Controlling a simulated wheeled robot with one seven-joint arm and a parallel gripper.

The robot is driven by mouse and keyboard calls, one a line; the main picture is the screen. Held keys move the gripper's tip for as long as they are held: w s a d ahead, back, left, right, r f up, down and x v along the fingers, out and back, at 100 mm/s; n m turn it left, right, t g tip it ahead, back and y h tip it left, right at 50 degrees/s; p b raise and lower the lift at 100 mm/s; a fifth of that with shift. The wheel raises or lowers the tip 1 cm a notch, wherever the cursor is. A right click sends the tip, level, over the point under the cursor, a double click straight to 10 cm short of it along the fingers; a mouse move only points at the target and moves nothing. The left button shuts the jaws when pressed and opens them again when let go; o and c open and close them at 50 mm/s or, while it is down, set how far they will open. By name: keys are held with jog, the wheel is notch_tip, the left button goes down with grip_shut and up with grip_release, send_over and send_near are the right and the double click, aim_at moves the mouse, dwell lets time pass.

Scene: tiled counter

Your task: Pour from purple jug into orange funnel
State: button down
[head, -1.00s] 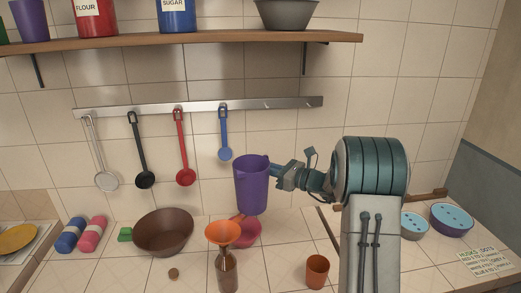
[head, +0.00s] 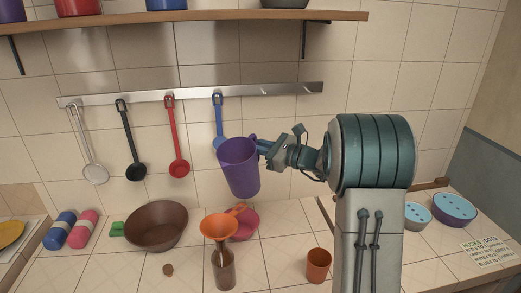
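The purple jug (head: 239,170) is in the air, tilted slightly to the left, with its mouth upward. My gripper (head: 263,147) is at the jug's upper right side and is shut on it. The orange funnel (head: 216,227) sits upright in the neck of a brown bottle (head: 224,270) on the counter. The jug is above the funnel and a little to its right, apart from it. The inside of the jug is hidden, and no stream shows.
A pink bowl (head: 245,226) stands right behind the funnel. A brown bowl (head: 157,227) is to the left and an orange cup (head: 319,266) to the right. Ladles hang from a rail (head: 265,90) behind the jug.

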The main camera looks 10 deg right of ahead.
aim_at(248, 152)
jog(key=shift+s+a+r+n+b, duration=0.2)
jog(key=shift+s+a, duration=0.2)
jog(key=shift+s, duration=0.05)
jog(key=shift+s+a+r+n+b, duration=0.2)
jog(key=shift+s+a, duration=0.15)
jog(key=shift+s, duration=0.1)
jog(key=shift+f+n+b, duration=0.2)
jog(key=shift+n+b, duration=0.6)
jog(key=shift+b, duration=0.05)
jog(key=shift+a+r+n, duration=0.15)
jog(key=shift+r+n, duration=0.65)
jog(key=shift+s+n, duration=0.2)
jog(key=shift+n, duration=0.1)
jog(key=n+b, duration=0.1)
jog(key=f+n+b, duration=0.1)
jog(key=b, duration=0.1)
jog(key=shift+s+a+f, duration=0.2)
jog(key=shift+s+a, duration=0.1)
jog(key=shift+a, duration=0.05)
jog(key=shift+s+a+f+n+b, duration=0.3)
jog(key=shift+s+n+b, duration=0.1)
jog(key=shift+n+b, duration=0.3)
jog(key=shift+s+a+r+n, duration=0.1)
jog(key=shift+s+r+n, duration=0.05)
jog(key=shift+r+n, duration=0.15)
jog(key=shift+f, duration=0.1)
